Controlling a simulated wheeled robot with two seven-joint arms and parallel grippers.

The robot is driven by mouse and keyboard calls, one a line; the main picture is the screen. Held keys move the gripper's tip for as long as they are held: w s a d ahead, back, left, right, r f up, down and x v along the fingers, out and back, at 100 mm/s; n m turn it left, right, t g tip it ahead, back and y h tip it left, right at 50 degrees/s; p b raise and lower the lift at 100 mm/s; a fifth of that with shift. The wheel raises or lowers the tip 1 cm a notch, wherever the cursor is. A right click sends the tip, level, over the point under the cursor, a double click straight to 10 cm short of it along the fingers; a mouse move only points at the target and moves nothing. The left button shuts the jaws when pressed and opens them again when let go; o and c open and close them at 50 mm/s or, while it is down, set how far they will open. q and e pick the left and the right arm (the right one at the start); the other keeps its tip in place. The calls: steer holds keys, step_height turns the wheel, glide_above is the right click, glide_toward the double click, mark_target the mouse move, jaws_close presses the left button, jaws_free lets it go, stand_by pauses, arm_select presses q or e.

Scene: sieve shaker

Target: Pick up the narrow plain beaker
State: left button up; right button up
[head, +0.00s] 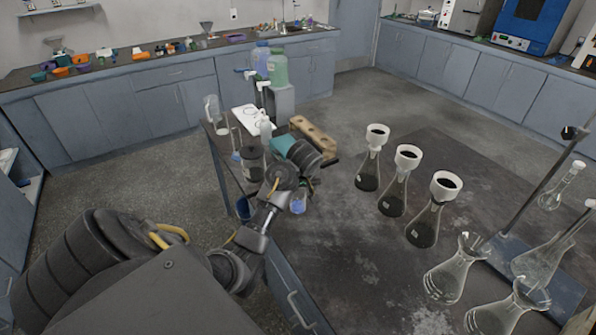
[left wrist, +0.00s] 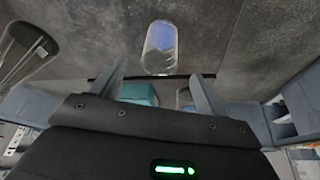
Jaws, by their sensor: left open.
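A clear, straight-sided beaker (left wrist: 160,47) with something blue in it, which looks like the narrow plain beaker, shows in the left wrist view just beyond the fingertips. In the head view a small bluish beaker (head: 298,203), probably the same one, stands below my left gripper, partly hidden by the arm. My left gripper (head: 318,163) is open; in the left wrist view its fingers (left wrist: 158,72) are spread with the beaker ahead of the gap. I cannot tell the exact distance. My right gripper is not in view.
Flasks with dark contents and white tops (head: 392,203) stand to the right; one (left wrist: 25,50) is near the left finger. A teal block (head: 284,144) and a wooden rack (head: 314,136) lie behind the gripper. Clear flasks (head: 446,282) and a stand (head: 545,190) are at right.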

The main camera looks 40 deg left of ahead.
mark_target(297, 199)
arm_select(q)
steer(key=x, duration=0.5)
steer(key=shift+f, duration=0.2)
steer(key=shift+w+a+f+p, duration=0.15)
steer(key=shift+a+f+p, duration=0.1)
steer(key=shift+f+p, duration=0.1)
steer(key=x, duration=0.4)
steer(key=shift+w+a+f, duration=0.1)
steer(key=shift+a+f, duration=0.05)
steer(key=shift+c, duration=0.2)
steer(key=c, duration=1)
steer(key=shift+c, duration=0.2)
steer(key=shift+r, duration=0.25)
